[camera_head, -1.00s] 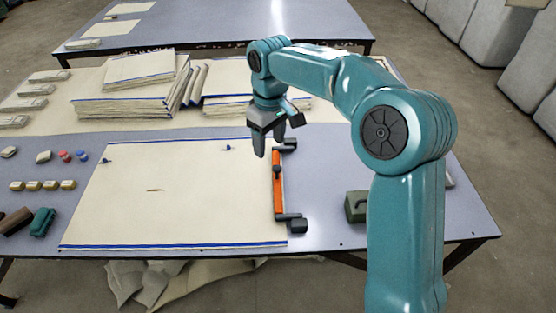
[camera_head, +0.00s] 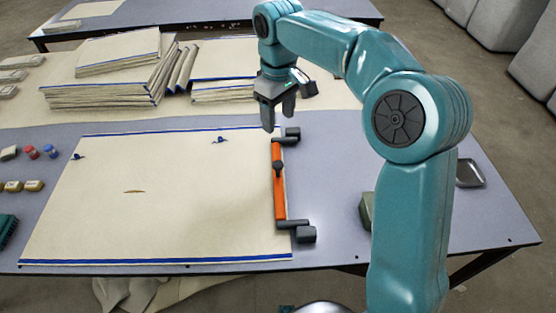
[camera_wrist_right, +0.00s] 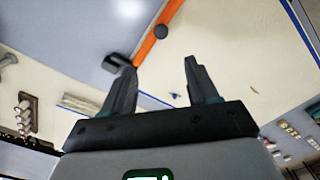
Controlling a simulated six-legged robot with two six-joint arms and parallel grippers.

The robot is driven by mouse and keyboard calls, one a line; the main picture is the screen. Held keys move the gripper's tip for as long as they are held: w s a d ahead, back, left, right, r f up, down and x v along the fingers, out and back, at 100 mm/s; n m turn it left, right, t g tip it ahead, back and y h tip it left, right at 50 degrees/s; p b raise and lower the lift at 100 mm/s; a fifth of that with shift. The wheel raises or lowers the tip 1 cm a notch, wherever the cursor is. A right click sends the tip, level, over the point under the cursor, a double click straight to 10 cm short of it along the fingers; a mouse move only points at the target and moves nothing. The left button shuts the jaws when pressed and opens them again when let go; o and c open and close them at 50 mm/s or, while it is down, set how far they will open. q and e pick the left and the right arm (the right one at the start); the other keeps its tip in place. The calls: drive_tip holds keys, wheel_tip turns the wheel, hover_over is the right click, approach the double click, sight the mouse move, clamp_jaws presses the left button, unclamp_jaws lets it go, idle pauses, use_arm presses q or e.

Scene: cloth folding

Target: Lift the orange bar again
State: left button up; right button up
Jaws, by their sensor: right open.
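The orange bar (camera_head: 279,190) lies along the right edge of a flat cream cloth (camera_head: 160,215) with blue borders. It has a dark knob at its middle and dark grey end pieces. My right gripper (camera_head: 276,115) hangs above the bar's far end, open and empty. In the right wrist view its two fingers (camera_wrist_right: 160,85) are spread apart, and the orange bar (camera_wrist_right: 150,45) shows beyond them, not between them. My left gripper is not in view.
Stacks of folded cloths (camera_head: 110,85) stand at the back of the table. Small blocks and spools (camera_head: 30,153) sit at the left. A green box (camera_head: 367,210) and a metal tray (camera_head: 470,173) lie to the right, partly near my arm.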

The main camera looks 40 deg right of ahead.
sight(278, 164)
wheel_tip(278, 164, down, 14)
drive_tip(key=shift+s+a+f+b, duration=0.1)
drive_tip(key=shift+a+b, duration=0.05)
drive_tip(key=shift+b, duration=1.1)
drive_tip(key=shift+f, duration=0.65)
clamp_jaws()
